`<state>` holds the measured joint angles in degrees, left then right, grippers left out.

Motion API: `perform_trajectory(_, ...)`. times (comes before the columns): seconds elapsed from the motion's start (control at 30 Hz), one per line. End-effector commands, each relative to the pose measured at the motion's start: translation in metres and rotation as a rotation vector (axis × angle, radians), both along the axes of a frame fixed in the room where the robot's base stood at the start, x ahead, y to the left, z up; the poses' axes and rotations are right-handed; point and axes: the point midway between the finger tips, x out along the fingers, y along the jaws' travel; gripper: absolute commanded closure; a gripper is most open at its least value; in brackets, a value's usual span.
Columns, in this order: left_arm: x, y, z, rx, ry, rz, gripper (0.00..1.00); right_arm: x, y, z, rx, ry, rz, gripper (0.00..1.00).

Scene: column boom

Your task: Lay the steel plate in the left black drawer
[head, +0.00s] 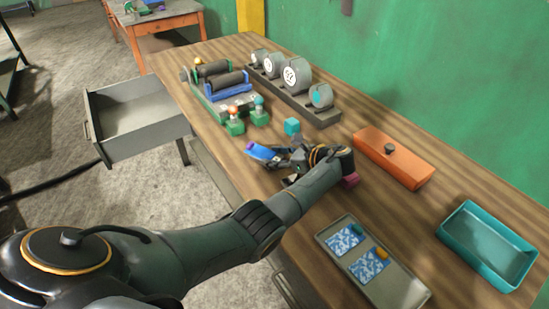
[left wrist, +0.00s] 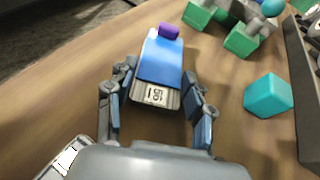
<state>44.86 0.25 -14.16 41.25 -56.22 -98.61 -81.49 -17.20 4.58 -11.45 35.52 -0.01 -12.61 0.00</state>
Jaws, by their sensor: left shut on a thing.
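My left gripper (head: 277,160) is shut on a blue block with a purple end (head: 260,151), just over the wooden table. In the left wrist view the blue block (left wrist: 162,60) sits between the two fingers, and its pale near end carries dark printed marks. The left drawer (head: 138,118) is pulled out at the table's left side; it looks grey and empty. A grey plate-like piece (head: 240,103) with dark spots lies by the rollers, partly hidden; I cannot tell for sure that it is the steel plate. My right gripper is not in view.
Green pieces with coloured knobs (head: 235,125), a teal cube (head: 292,126) and a rack of round gauges (head: 296,78) stand beyond the gripper. An orange box (head: 393,157), a teal tray (head: 487,282) and a grey tray (head: 408,290) with cards are on the right.

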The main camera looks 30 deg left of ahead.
Motion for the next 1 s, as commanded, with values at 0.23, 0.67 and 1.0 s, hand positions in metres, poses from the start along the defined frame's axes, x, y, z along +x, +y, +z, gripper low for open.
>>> perform_trajectory(0.23, 0.002, 0.000, -0.001, 0.003, -0.009, -0.002, 1.00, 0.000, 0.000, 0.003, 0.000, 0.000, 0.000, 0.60)
perform_trajectory(0.67, 0.001, 0.000, -0.005, 0.000, -0.005, -0.001, 0.25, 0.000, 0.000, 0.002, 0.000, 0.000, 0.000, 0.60)
perform_trajectory(1.0, 0.001, 0.000, -0.010, -0.001, -0.005, -0.001, 0.25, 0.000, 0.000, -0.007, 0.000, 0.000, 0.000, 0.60)
